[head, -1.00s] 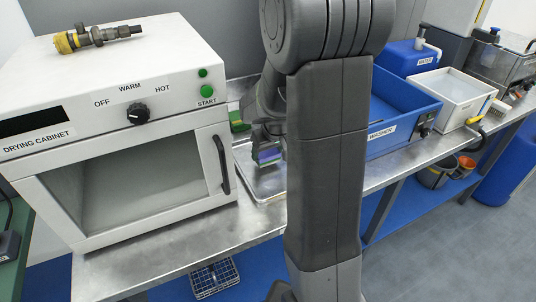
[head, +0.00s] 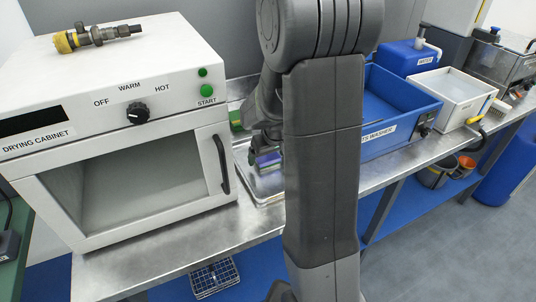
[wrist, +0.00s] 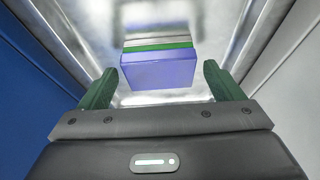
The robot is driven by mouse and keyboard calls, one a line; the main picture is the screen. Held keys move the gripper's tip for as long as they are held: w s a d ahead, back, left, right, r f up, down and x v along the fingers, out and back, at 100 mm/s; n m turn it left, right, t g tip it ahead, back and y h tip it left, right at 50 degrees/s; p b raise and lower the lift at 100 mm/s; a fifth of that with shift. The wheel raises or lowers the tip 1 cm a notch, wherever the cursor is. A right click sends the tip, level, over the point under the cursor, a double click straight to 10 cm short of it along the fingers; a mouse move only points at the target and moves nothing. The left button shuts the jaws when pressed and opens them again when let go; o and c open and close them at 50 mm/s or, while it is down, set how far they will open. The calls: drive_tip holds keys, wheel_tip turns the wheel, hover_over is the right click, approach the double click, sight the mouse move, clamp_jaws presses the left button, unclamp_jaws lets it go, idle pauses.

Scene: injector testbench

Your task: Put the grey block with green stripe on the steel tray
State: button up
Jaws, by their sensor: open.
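The block (wrist: 160,70) shows in the wrist view with a bluish-purple near face, a green stripe and grey behind it. In the head view the block (head: 268,161) is over the steel tray (head: 268,196), partly hidden by my arm. It looks set down on the tray, but I cannot see its underside clearly. My gripper (wrist: 159,72) is open, with one green finger on each side of the block's near end and visible gaps between. In the head view my gripper is mostly hidden behind my arm.
The drying cabinet (head: 120,130) stands left of the tray, with a yellow-ended injector (head: 97,37) on top. The blue parts washer (head: 400,115) stands to the right. A white basin (head: 452,92) is farther right. A wire basket (head: 215,278) sits below the bench.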

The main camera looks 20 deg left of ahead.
drive_tip(key=v, duration=1.2)
drive_tip(key=shift+w+a, duration=0.1)
drive_tip(key=x, duration=1.2)
drive_tip(key=shift+f+b, duration=0.2)
drive_tip(key=shift+b, duration=0.1)
drive_tip(key=shift+r, duration=0.25)
drive_tip(key=shift+f, duration=0.1)
